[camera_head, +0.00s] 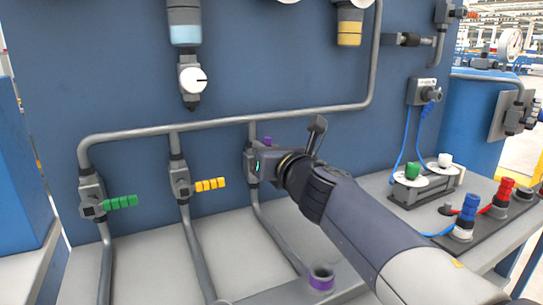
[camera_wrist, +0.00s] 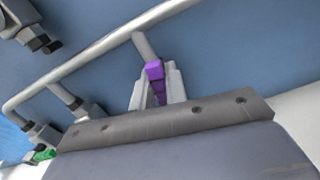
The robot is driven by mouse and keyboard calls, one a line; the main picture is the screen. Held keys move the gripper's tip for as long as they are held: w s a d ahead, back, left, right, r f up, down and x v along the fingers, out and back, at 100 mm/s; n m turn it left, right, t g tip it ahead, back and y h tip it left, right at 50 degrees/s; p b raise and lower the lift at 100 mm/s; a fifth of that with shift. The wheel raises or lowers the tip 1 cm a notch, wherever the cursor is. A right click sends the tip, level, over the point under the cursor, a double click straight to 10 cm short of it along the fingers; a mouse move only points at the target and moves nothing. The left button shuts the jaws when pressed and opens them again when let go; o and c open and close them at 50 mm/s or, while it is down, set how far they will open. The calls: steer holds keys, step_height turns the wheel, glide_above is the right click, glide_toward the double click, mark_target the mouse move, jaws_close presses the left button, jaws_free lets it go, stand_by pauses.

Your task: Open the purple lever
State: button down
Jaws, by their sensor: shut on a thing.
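The purple lever (camera_wrist: 154,72) shows between the two fingers of my gripper (camera_wrist: 157,92) in the wrist view, and the fingers are shut on it. In the head view only a small bit of the purple lever (camera_head: 267,140) shows above my gripper (camera_head: 262,166); the gripper hides the rest. My gripper is at the rightmost of the three valves on the grey pipe (camera_head: 225,122). Its valve body (camera_head: 250,165) is partly hidden.
A yellow lever (camera_head: 210,184) and a green lever (camera_head: 120,202) stick out rightward from the valves to the left. A purple-banded pipe end (camera_head: 321,277) stands below my arm. Red and blue connectors (camera_head: 468,207) stand at the right.

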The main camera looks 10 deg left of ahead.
steer(key=shift+s+a+f+n, duration=0.15)
steer(key=shift+s+a+n, duration=0.2)
steer(key=shift+n, duration=0.55)
steer(key=shift+w+b, duration=0.1)
steer(key=shift+b, duration=0.2)
steer(key=c, duration=1.4)
jaws_free()
steer(key=shift+c, duration=0.2)
steer(key=p+v, duration=0.1)
steer(key=v, duration=0.9)
steer(key=shift+s+d+p, duration=0.2)
steer(key=shift+s+p, duration=0.15)
steer(key=shift+p, duration=0.05)
